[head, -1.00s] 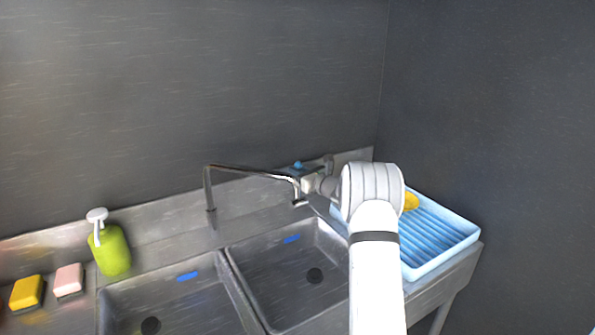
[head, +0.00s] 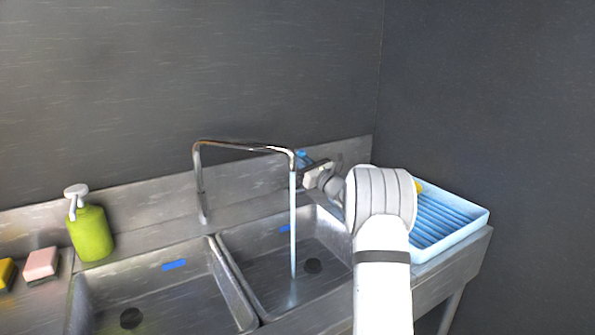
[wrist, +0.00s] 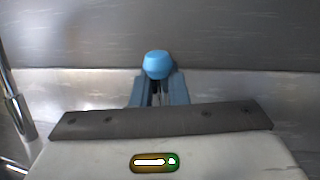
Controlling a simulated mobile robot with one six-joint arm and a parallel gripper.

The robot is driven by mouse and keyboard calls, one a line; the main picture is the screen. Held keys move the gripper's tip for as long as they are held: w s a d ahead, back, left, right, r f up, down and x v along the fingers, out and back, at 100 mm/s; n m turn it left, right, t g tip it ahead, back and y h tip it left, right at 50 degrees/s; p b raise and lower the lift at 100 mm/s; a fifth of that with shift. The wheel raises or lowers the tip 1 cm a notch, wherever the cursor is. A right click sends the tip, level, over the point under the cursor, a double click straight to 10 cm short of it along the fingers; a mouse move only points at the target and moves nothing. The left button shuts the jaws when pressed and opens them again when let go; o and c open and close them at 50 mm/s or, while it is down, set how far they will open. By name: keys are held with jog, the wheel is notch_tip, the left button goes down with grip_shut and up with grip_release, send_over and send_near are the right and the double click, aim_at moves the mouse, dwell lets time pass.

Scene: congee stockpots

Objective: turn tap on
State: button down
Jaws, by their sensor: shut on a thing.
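The tap (head: 245,147) is a chrome spout rising behind the sinks, its arm reaching right over the right basin. A pale stream of water (head: 293,225) runs from its end into that basin. In the wrist view, a light-blue knob (wrist: 158,65), seemingly the tap's handle, stands at the tips of my gripper's blue-grey fingers (wrist: 158,91). My gripper is shut on it. In the head view, my gripper (head: 304,163) is beside the spout's end, partly hidden by my wrist.
The right basin (head: 262,276) and left basin (head: 205,296) look empty of dishes. A green soap bottle (head: 91,234) and a pink sponge (head: 41,263) stand at left. A blue ribbed drain tray (head: 455,228) is at right, partly behind my arm. A wall closes the back.

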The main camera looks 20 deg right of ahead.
jog(key=shift+s+d+r+b, duration=0.1)
jog(key=shift+s+r+b, duration=0.2)
jog(key=shift+r, duration=0.15)
jog(key=c, duration=1.8)
grip_release()
jog(key=o, duration=0.3)
jog(key=shift+s+r, duration=0.1)
jog(key=shift+s, duration=0.05)
jog(key=shift+f, duration=0.25)
jog(key=shift+s+d+f, duration=0.1)
jog(key=shift+s+d, duration=0.15)
jog(key=s+d, duration=0.4)
jog(key=s, duration=0.7)
jog(key=shift+s+d, duration=0.25)
jog(key=shift+d, duration=0.1)
